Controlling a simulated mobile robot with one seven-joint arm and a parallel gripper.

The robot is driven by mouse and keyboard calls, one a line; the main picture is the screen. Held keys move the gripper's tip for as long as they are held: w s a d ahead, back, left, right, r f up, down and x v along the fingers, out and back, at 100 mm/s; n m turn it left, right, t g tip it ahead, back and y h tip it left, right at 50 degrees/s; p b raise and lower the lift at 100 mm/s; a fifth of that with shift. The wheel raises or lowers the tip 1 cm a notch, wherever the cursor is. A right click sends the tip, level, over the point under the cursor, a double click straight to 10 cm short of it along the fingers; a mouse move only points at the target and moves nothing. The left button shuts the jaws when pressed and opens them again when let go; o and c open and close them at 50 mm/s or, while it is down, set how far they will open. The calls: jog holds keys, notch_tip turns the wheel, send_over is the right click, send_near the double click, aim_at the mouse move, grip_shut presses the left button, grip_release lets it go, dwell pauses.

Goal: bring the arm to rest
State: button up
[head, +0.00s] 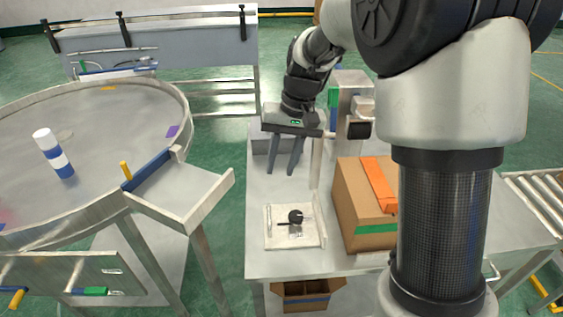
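My gripper (282,172) points down above the back left part of the grey work table (262,261). Its two fingers are apart, with nothing seen between them. My arm reaches in from the upper right and partly covers the crimping fixture at the back of the table.
A cardboard box (349,208) with an orange strip stands right of the gripper. A white tray (313,244) with a small black part lies in front. An open carton (306,303) sits below.

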jog(key=s+d+r+t+h+p, duration=0.1)
jog(key=s+d+r+p, duration=0.3)
jog(key=s+r, duration=0.6)
jog(key=s+d+r+t+h+p, duration=0.1)
jog(key=s+d+r+t+p, duration=0.3)
jog(key=s+r, duration=0.7)
jog(key=shift+s+d+r+t+p, duration=0.3)
jog(key=shift+d+p, duration=0.5)
jog(key=shift+p, duration=0.3)
